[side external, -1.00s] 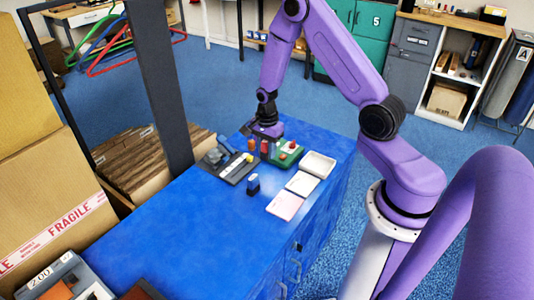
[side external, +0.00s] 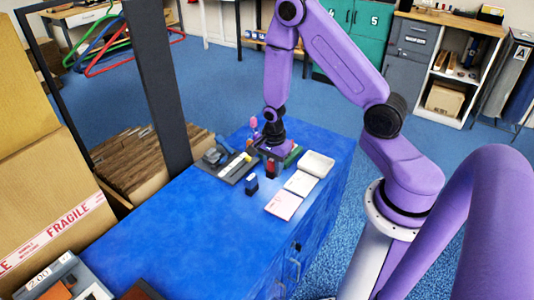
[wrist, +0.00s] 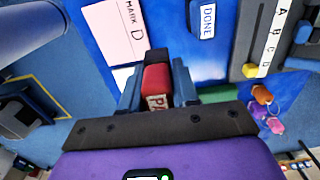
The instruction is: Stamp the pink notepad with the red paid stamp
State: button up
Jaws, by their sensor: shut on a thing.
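The pink notepad (side external: 284,206) lies flat on the blue bench top, at the near end of a row with a white pad. In the wrist view the pink notepad (wrist: 114,32) is at the upper left and carries printed text. My gripper (side external: 271,160) is above the bench, behind the two pads and to their left. It is shut on the red paid stamp (wrist: 156,82), whose letters "PA" show between the fingers. The red stamp (side external: 271,169) hangs below the fingers in the side view. I cannot tell its exact height over the bench.
A green block (side external: 293,156) is partly hidden. A blue DONE stamp (side external: 251,185) stands left of the pads. A dark lettered rack (side external: 236,168) is further left. The bench's near left is clear.

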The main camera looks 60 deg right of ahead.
send_near(288, 206)
jog(key=shift+f, duration=2.75)
jog(key=shift+f, duration=0.55)
dwell(0.4)
notch_tip(288, 206, up, 7)
dwell(1.0)
jog(key=shift+r, duration=0.1)
dwell(0.6)
